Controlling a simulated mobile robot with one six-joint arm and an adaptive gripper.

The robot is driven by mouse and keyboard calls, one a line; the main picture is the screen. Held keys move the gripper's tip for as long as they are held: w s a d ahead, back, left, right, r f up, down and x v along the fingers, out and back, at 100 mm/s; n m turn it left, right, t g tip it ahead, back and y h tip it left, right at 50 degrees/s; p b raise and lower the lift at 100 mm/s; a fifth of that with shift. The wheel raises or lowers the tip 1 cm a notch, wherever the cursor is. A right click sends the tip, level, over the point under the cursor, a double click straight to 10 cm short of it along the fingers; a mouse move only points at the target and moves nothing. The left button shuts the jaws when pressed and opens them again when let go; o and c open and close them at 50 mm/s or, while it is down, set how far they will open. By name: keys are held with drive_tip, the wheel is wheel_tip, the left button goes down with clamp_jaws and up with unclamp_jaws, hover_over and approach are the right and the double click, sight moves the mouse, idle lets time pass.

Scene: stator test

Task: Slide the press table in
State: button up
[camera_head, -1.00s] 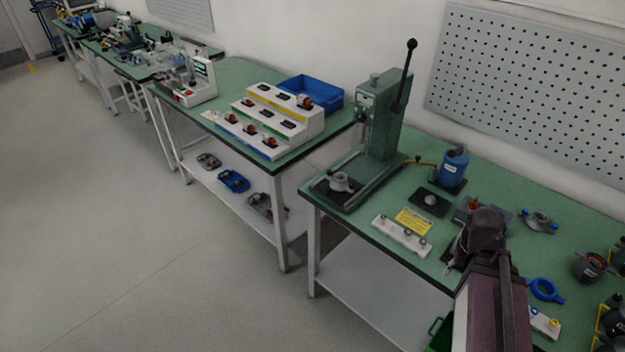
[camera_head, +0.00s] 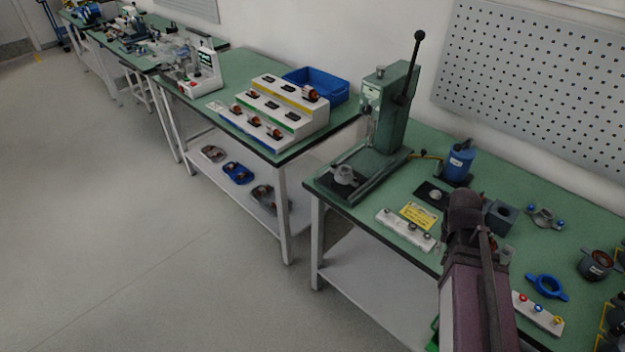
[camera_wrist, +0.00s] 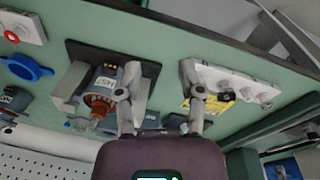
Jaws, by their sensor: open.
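The green press (camera_head: 385,115) stands at the left end of the near bench, with its black-knobbed lever (camera_head: 413,65) raised. Its press table (camera_head: 338,188), a dark plate bearing a grey round fixture (camera_head: 345,174), sits at the front end of the base rails, forward of the column. My gripper (camera_wrist: 160,95) is open and empty in the wrist view, its two fingers apart above the bench. In the head view my arm hides most of it, to the right of the press. The wrist view shows only part of the green press base (camera_wrist: 275,122).
A white strip with round pins (camera_head: 405,229) and a yellow label (camera_head: 419,215) lie between press and arm. A motor with copper windings (camera_wrist: 102,98) is near my left finger.

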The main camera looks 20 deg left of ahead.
drive_tip(key=w+a+r+m+t+h+b, duration=0.1)
drive_tip(key=w+a+t, duration=0.2)
drive_tip(key=a, duration=1.1)
drive_tip(key=w+a+r+m+t+h, duration=0.1)
drive_tip(key=w+a+t, duration=0.1)
drive_tip(key=a, duration=1.1)
drive_tip(key=w+a+r+m+t+b, duration=0.1)
drive_tip(key=w+a+t, duration=0.2)
drive_tip(key=a, duration=1.1)
drive_tip(key=shift+w+a+r+m+t+h+b, duration=0.3)
drive_tip(key=shift+w+a+r+m+h, duration=0.1)
drive_tip(key=shift+w, duration=0.2)
drive_tip(key=b+x, duration=0.4)
drive_tip(key=x, duration=0.2)
drive_tip(key=shift+w+d+f, duration=0.1)
drive_tip(key=shift+w+f, duration=0.1)
